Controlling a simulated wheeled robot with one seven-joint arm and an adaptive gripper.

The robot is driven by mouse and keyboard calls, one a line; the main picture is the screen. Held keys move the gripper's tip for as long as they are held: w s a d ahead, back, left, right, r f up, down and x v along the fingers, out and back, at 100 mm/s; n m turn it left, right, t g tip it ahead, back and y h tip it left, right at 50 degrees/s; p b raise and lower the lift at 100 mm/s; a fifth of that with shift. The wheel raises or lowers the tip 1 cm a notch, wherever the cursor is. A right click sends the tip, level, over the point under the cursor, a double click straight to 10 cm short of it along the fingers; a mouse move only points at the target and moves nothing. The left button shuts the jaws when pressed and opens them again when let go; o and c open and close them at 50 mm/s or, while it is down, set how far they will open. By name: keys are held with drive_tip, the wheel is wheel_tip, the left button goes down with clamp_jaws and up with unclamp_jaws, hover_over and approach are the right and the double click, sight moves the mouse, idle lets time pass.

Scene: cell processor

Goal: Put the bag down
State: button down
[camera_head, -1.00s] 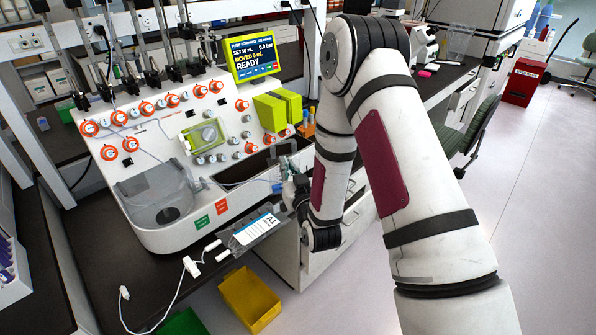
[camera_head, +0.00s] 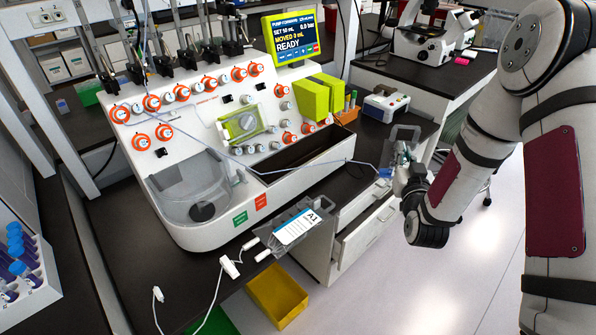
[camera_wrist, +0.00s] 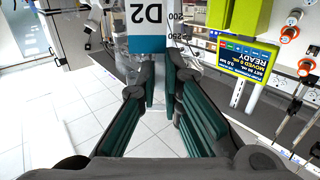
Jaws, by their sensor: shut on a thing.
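My gripper (camera_head: 400,168) is to the right of the white cell processor (camera_head: 222,225), by the counter's right edge. It is shut on a clear bag (camera_head: 404,134) with a grey top part. In the wrist view, the green fingers (camera_wrist: 166,92) close on this bag, whose label (camera_wrist: 148,18) reads "D2". A thin tube runs from near the gripper toward the processor. Another bag (camera_head: 298,228), labelled "A1", lies at the counter's front edge, apart from my gripper. The fingers hide part of the held bag.
A yellow bin (camera_head: 277,297) stands below the counter's front edge. The processor has an open trough (camera_head: 300,150) and a screen (camera_head: 290,38) reading "READY". A small white device (camera_head: 385,103) sits behind the gripper. A drawer (camera_head: 367,232) is below. White clamps lie at front.

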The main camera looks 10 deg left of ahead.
drive_tip(key=w+a+n+g+y+b, duration=0.1)
drive_tip(key=w+a+n+y+b, duration=0.3)
drive_tip(key=w+a+b, duration=1.05)
drive_tip(key=w+a+r+n+g+y+b, duration=0.15)
drive_tip(key=a+r+y+b, duration=0.4)
drive_tip(key=a+b, duration=0.8)
wheel_tip(320, 180, down, 16)
drive_tip(key=h+b, duration=0.2)
drive_tip(key=b, duration=0.1)
drive_tip(key=shift+s+a, duration=0.35)
drive_tip(key=shift+g, duration=0.25)
drive_tip(key=c, duration=1.7)
unclamp_jaws()
